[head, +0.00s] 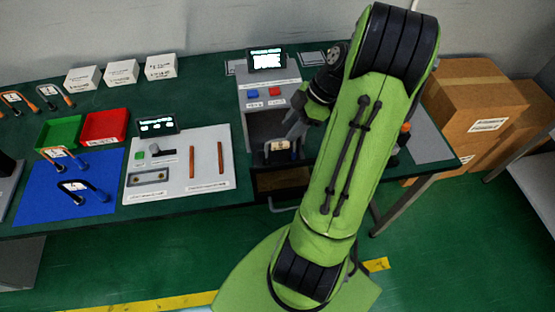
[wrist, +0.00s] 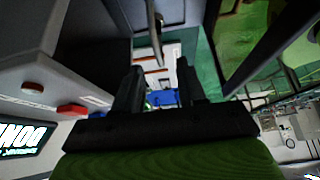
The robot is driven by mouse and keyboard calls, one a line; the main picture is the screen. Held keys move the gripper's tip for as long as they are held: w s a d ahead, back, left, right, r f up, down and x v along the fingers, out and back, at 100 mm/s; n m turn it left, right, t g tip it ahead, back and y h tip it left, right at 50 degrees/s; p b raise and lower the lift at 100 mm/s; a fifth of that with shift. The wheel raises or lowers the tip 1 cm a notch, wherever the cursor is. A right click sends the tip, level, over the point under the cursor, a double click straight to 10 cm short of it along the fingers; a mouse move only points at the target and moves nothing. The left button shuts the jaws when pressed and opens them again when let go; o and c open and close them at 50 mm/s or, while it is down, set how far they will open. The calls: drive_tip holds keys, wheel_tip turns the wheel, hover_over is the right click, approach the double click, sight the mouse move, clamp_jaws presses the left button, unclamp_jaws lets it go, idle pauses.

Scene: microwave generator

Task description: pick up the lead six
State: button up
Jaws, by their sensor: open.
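Several arched leads with tags show in the head view. One dark-ended lead (head: 84,190) and one orange-ended lead (head: 62,158) stand on the blue mat (head: 38,208); others (head: 47,95) stand at the back left. A light tagged piece (head: 281,146) shows at the machine's opening, just below my gripper; I cannot tell if it is a lead. The tags are too small to read, so I cannot tell which is lead six. My gripper (head: 297,122) is open at the machine's front, partly hidden by my arm. In the wrist view its fingers (wrist: 160,88) are apart, with nothing clearly between them.
The grey machine (head: 258,103) has red and blue buttons, a screen (head: 266,59) and an open drawer (head: 282,182) below with a handle. Green (head: 60,132) and red (head: 105,127) trays and a white board (head: 205,147) lie left. Cardboard boxes (head: 468,95) stand right.

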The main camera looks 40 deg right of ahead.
sight(277, 146)
drive_tip(key=x, duration=0.8)
drive_tip(key=shift+w+f+b, duration=0.15)
drive_tip(key=shift+b, duration=0.25)
drive_tip(key=shift+c, duration=0.4)
clamp_jaws()
